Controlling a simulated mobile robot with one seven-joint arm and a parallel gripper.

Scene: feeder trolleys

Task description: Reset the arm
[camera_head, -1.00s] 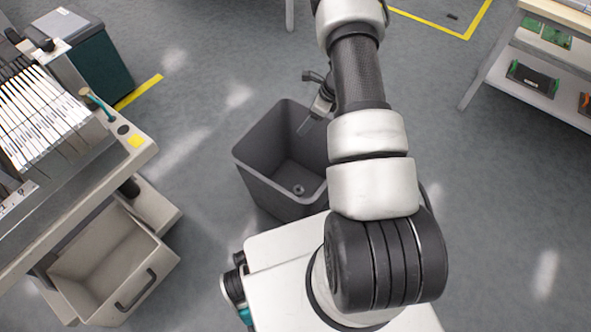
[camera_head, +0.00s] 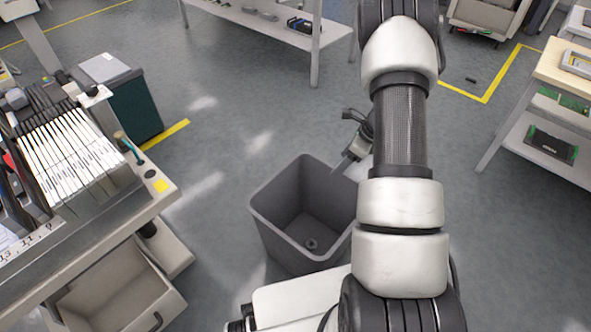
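My arm (camera_head: 400,130) reaches up the picture from my base at the bottom. My gripper (camera_head: 345,163) shows only in part, left of the arm and over the far right rim of a grey bin (camera_head: 277,222). Its far side is hidden behind the arm, and whether its fingers are apart or together cannot be made out. A small round dark object (camera_head: 311,243) lies on the bin's floor.
A feeder trolley (camera_head: 165,195) with rows of white-striped feeders and an open drawer-like bin (camera_head: 120,285) stands at the left. A dark green box (camera_head: 135,105) is behind it. Shelves (camera_head: 545,115) stand at the right.

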